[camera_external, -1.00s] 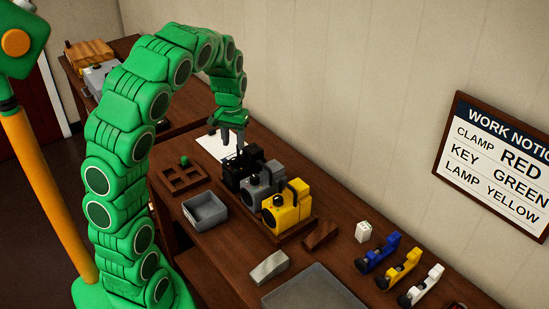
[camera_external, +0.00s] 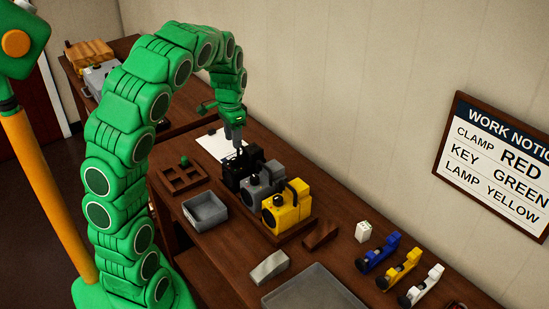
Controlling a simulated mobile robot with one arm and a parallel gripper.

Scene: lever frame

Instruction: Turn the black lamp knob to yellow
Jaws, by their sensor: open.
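A black lamp unit (camera_external: 230,180) stands at the far end of a row of three on a brown base, beside a grey unit (camera_external: 254,192) and a yellow unit (camera_external: 284,211). Its knob is too small and too hidden to make out, and so is its setting. My gripper (camera_external: 238,147) points down right at the top of the black unit. It is open; its fingers are seen nearly edge-on, and I cannot tell whether they touch the unit.
A grey bin (camera_external: 205,212), a wooden grid tray (camera_external: 182,179) and white paper (camera_external: 211,146) lie around the row. A brown block (camera_external: 320,235), grey wedge (camera_external: 269,267) and several coloured clamps stand to the right. A wall notice (camera_external: 492,165) reads clamp red, key green, lamp yellow.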

